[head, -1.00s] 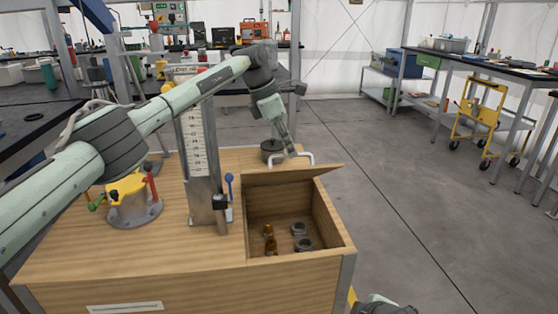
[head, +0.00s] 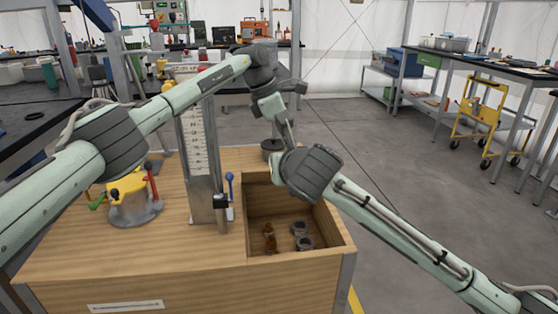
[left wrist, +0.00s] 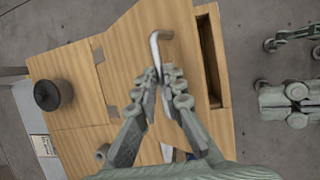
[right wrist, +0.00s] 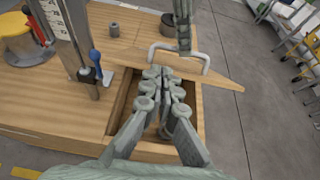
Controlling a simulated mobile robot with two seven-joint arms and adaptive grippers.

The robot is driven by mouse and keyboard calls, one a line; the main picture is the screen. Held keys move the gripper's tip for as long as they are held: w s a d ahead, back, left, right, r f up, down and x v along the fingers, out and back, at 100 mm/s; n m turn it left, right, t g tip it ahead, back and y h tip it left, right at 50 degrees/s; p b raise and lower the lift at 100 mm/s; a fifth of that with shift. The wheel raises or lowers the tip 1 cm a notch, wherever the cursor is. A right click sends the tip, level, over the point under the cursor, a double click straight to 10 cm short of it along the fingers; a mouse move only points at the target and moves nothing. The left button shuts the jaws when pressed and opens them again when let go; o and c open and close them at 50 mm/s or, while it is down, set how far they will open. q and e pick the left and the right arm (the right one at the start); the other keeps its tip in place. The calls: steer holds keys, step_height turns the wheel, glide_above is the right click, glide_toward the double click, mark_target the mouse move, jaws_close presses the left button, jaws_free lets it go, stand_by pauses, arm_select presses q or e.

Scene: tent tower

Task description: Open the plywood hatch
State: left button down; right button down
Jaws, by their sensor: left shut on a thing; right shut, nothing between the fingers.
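The plywood hatch (right wrist: 215,76) is a tilted panel, raised over the open compartment in the box top. It has a silver bar handle (left wrist: 157,45). My left gripper (left wrist: 163,74) is shut on the handle, which also shows in the right wrist view (right wrist: 205,62). In the head view my right arm hides most of the hatch and the left fingertips. My right gripper (right wrist: 164,74) is shut and empty, over the compartment and close to the hatch's near side. I cannot tell whether it touches the hatch.
The compartment (head: 325,225) holds an amber bottle (head: 270,240) and grey round parts (head: 304,243). On the box top stand a scale column (head: 198,150), a blue-knobbed lever (head: 230,185), a yellow fixture (head: 128,188) and a dark pot (left wrist: 52,94). Floor to the right is open.

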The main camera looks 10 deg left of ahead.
arm_select(q)
steer(key=shift+w+a+f, duration=0.2)
steer(key=shift+a+f, duration=0.2)
steer(key=shift+f, duration=0.2)
arm_select(e)
steer(key=x, duration=0.8)
steer(key=shift+f, duration=0.1)
steer(key=shift+w+a+r, duration=0.25)
steer(key=shift+w+r, duration=0.4)
steer(key=shift+r, duration=0.25)
arm_select(q)
steer(key=c, duration=2.1)
jaws_free()
steer(key=o, duration=0.5)
steer(key=shift+w+f, duration=0.3)
arm_select(e)
steer(key=shift+w+f, duration=0.3)
steer(key=shift+f, duration=0.1)
arm_select(q)
steer(key=shift+d+r, duration=0.1)
steer(key=shift+r, duration=0.1)
steer(key=shift+r, duration=0.1)
